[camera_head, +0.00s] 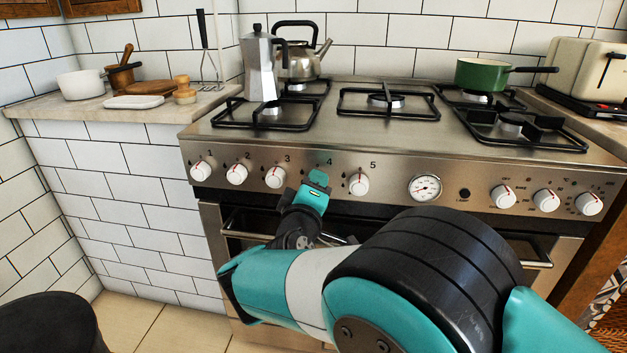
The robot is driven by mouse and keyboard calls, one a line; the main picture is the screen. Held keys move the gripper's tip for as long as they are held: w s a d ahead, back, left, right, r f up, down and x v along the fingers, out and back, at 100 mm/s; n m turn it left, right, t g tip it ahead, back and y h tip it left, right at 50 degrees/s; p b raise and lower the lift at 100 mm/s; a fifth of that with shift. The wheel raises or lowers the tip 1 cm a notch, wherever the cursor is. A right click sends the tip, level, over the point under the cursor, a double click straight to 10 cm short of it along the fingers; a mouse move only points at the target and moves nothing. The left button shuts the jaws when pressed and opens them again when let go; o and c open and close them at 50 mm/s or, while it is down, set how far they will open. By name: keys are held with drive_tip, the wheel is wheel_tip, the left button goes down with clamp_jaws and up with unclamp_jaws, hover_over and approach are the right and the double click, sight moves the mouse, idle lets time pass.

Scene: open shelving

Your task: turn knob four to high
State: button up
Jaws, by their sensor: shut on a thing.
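The stove's front panel (392,181) carries a row of white knobs with red marks and numbers 1 to 5 above them. My gripper (316,182) is at the panel, just below the number 4, where knob four sits. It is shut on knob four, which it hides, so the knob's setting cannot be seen. Knob three (275,177) is close on the left and knob five (358,184) close on the right, both apart from my gripper.
A round gauge (425,188) and several more knobs (546,200) are to the right. The oven handle (520,260) runs below the panel. A moka pot (263,65), a kettle (299,62) and a green pan (483,75) stand on the hob.

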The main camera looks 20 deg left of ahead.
drive_tip(key=shift+n+p, duration=0.55)
drive_tip(key=shift+n, duration=0.75)
drive_tip(key=o, duration=0.9)
